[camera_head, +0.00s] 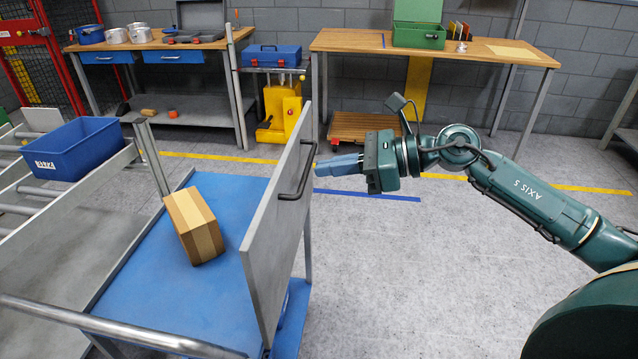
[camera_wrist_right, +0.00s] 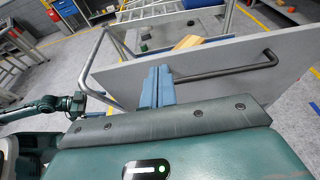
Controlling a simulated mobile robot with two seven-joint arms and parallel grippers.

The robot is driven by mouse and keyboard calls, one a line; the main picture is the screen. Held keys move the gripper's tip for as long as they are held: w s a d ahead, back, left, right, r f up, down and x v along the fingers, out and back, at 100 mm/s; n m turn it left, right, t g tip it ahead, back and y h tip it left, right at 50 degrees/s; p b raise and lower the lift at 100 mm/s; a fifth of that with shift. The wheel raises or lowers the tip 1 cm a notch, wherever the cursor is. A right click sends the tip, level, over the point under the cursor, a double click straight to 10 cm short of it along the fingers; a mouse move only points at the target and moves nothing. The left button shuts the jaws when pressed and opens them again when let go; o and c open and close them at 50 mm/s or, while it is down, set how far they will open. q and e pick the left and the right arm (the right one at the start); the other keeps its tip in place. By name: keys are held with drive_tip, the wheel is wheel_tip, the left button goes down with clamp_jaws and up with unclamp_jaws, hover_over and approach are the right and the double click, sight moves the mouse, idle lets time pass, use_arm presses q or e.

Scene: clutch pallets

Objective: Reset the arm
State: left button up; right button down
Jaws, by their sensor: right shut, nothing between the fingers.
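My right gripper (camera_head: 322,167) is shut and empty, its blue fingers pointing left close to the grey side panel of the cart. In the right wrist view its closed fingers (camera_wrist_right: 157,86) stand in front of that panel (camera_wrist_right: 205,68), left of the black handle (camera_wrist_right: 235,72). I cannot tell whether they touch the panel. The right arm reaches in from the right of the head view. In the right wrist view, part of my left arm with its gripper (camera_wrist_right: 76,104) shows small at the left; its jaws are unclear.
A cart with a blue deck (camera_head: 150,290) and upright panel (camera_head: 262,255) carries a cardboard box (camera_head: 195,226). A blue bin (camera_head: 72,150) sits on a roller conveyor at left. Floor right of the cart is clear.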

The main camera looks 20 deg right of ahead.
drive_tip(key=d+r, duration=0.1)
drive_tip(key=s+d+r+b, duration=0.1)
drive_tip(key=s+d+r, duration=0.1)
drive_tip(key=r, duration=0.1)
drive_tip(key=shift+d, duration=0.1)
